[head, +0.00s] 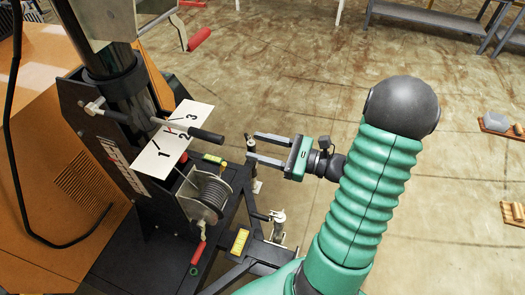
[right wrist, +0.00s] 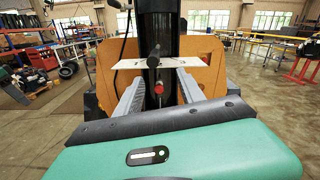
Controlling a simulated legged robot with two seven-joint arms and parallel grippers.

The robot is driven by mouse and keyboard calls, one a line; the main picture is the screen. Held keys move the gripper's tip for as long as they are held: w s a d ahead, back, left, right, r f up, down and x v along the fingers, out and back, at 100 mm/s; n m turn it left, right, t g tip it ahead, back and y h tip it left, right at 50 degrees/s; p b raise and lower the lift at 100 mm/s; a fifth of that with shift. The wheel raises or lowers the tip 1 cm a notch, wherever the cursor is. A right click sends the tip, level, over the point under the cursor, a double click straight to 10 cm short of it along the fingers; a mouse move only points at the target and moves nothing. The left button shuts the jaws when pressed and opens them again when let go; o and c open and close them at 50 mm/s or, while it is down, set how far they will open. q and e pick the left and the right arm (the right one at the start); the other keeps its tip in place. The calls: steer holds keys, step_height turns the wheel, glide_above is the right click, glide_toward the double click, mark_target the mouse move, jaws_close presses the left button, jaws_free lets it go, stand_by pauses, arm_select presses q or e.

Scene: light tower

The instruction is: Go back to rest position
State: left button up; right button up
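My right gripper (head: 268,149) is in the middle of the head view, its two grey fingers apart with nothing between them. It points left toward the light tower's black mast base (head: 105,150). A white plate with the numbers 1, 2 and 3 (head: 172,146) sits on the mast, with a black-gripped handle (head: 205,135) across it. The fingertips are to the right of this handle and look apart from it. In the right wrist view the open fingers (right wrist: 158,88) frame the mast (right wrist: 160,40) and the plate's edge (right wrist: 130,64). My left gripper is not in view.
A cable winch (head: 210,195) and the black trailer frame (head: 255,258) are below the gripper. The orange housing (head: 40,130) is at left. Wooden pieces (head: 513,212) lie on the floor at right. A grey bench (head: 425,15) stands behind. Much of the floor is clear.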

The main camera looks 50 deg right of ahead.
steer(key=shift+s+d, duration=0.1)
steer(key=shift+s, duration=0.1)
stand_by(0.3)
